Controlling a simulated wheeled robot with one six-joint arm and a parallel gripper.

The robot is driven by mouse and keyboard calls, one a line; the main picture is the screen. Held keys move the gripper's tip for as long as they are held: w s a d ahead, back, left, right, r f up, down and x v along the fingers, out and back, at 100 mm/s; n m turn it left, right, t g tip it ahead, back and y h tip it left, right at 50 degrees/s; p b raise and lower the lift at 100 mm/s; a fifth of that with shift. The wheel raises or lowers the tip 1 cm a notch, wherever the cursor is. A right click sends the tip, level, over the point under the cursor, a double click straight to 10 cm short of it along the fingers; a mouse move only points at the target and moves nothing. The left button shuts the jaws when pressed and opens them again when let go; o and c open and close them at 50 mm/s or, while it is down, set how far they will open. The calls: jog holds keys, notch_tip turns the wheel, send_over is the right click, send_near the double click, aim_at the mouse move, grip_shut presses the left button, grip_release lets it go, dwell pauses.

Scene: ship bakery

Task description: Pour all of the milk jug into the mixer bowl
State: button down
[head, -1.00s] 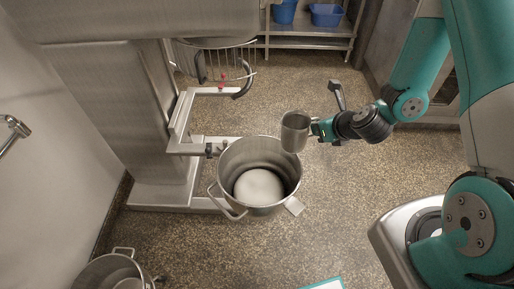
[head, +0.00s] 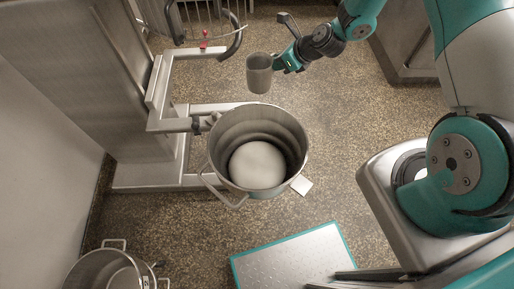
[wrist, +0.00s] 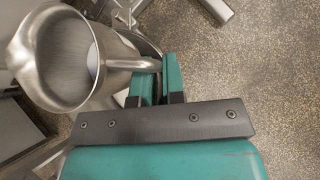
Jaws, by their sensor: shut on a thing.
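The milk jug (head: 259,76) is a steel jug, in the head view above and just behind the far rim of the mixer bowl, looking upright. My gripper (head: 284,64) is shut on its handle from the right. In the wrist view the jug (wrist: 62,60) shows its open mouth and spout, with bare grey metal inside and a pale patch at the right of the inner wall; I cannot tell how much milk is in it. My gripper (wrist: 161,82) has its fingers at the handle. The mixer bowl (head: 216,160) is a large steel bowl with a pale round mass at its bottom.
The mixer column (head: 120,90) stands left, its bowl arms (head: 170,122) reaching to the bowl. A wire guard and a red-knobbed lever (head: 204,36) are above. Another steel pot (head: 95,272) is bottom left. A teal-edged plate (head: 290,258) lies in front.

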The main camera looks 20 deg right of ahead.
jog(key=w+a+f+n+g+y+b, duration=0.1)
jog(key=w+a+f+n+g+b, duration=0.1)
jog(key=w+f+n+g+b, duration=0.1)
jog(key=w+a+f+n+g+y+b, duration=0.2)
jog(key=w+f+n+g+b, duration=0.1)
jog(key=f+n+b, duration=0.3)
jog(key=shift+w+f+b, duration=0.85)
jog(key=shift+f+b, duration=0.45)
jog(key=shift+f, duration=0.05)
jog(key=shift+r+n+p, duration=0.25)
jog(key=shift+n+p, duration=0.05)
